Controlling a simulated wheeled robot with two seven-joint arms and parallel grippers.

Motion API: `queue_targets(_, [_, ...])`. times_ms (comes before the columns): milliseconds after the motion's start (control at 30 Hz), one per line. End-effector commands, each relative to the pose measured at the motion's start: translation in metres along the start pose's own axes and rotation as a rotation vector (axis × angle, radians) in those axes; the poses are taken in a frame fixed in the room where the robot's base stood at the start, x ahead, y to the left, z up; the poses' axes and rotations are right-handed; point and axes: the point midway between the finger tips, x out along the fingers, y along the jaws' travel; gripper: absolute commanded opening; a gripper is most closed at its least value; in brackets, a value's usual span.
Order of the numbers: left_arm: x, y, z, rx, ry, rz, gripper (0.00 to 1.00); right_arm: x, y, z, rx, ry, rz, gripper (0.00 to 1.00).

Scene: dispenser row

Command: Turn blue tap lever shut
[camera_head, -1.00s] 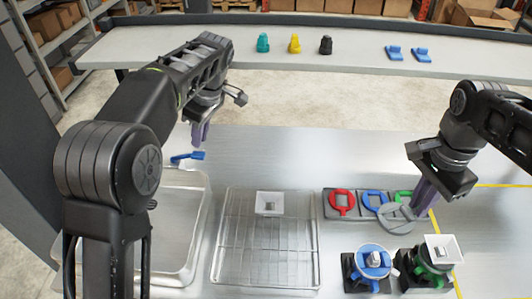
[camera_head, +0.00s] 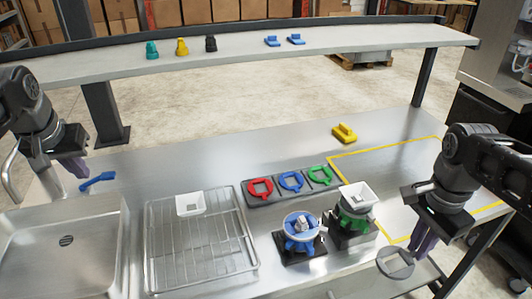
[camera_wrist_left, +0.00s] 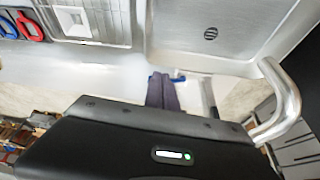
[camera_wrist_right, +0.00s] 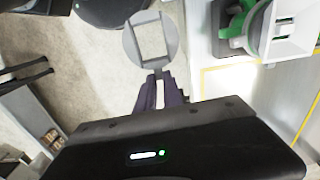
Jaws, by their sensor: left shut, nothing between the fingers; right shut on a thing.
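The blue tap lever (camera_head: 97,181) lies low at the back left of the steel counter, behind the sink. It also shows in the left wrist view (camera_wrist_left: 178,79), partly hidden by my fingertips. My left gripper (camera_head: 80,172) is shut and empty, with its fingertips right beside the lever; I cannot tell whether they touch. In the left wrist view the fingers (camera_wrist_left: 162,78) point at the lever. A curved metal spout (camera_wrist_left: 280,100) stands beside it. My right gripper (camera_head: 420,252) is shut on a grey disc with a square frame opening (camera_wrist_right: 152,40), at the counter's front right.
The sink (camera_head: 60,245) is empty at left, beside a wire rack (camera_head: 200,250) with a white square funnel (camera_head: 190,204). A tray of red, blue and green rings (camera_head: 290,183), two dispensers (camera_head: 300,232) and a yellow piece (camera_head: 345,133) are further right. A shelf (camera_head: 240,52) runs behind.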

Motion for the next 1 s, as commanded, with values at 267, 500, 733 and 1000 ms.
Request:
queue_targets(267, [0.004, 0.0, 0.0, -0.002, -0.002, 0.0, 0.0, -0.001, 0.0, 0.0, 0.0, 0.0, 0.0, 0.0])
queue_targets(500, [0.029, 0.001, 0.0, -0.002, -0.005, 0.0, 0.0, -0.003, 0.0, 0.0, 0.0, 0.0, 0.0, 0.0])
queue_targets(733, [0.073, 0.0, 0.001, -0.002, -0.007, 0.0, 0.0, -0.009, 0.0, 0.0, 0.0, 0.0, 0.0, 0.0])
queue_targets(1000, [0.106, 0.001, -0.021, -0.003, -0.003, 0.0, 0.0, -0.024, 0.0, 0.0, 0.0, 0.0, 0.0, 0.0])
